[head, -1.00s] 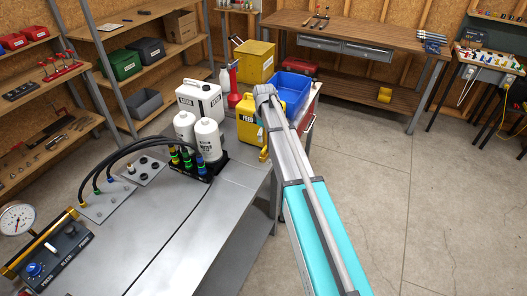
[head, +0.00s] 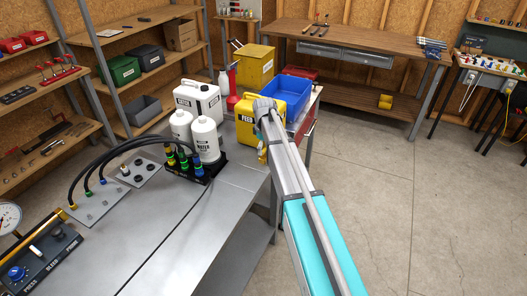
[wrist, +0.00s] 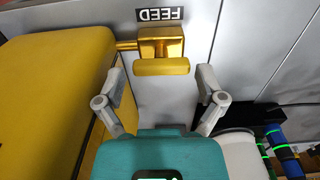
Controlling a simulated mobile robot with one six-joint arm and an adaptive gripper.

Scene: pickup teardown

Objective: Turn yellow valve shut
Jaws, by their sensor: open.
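The yellow valve (wrist: 162,67) is in the upper middle of the wrist view, a yellow bar handle lying crosswise in front of a brass-coloured block (wrist: 161,42). A FEED label, upside down in this view, is beside the block. My gripper (wrist: 160,78) is open, with one finger on each side of the handle's ends and a visible gap on both sides. I cannot tell how deep the fingers reach. In the head view my arm's end covers part of the yellow FEED jug (head: 246,131), and my gripper is hidden. A small yellow part (head: 262,154) shows below the jug.
The large yellow body (wrist: 50,85) stands close to my left finger in the wrist view. White bottles (head: 205,140) and a hose manifold (head: 196,168) stand left of the jug. A blue bin (head: 285,88) is behind. Floor (head: 400,190) at right is clear.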

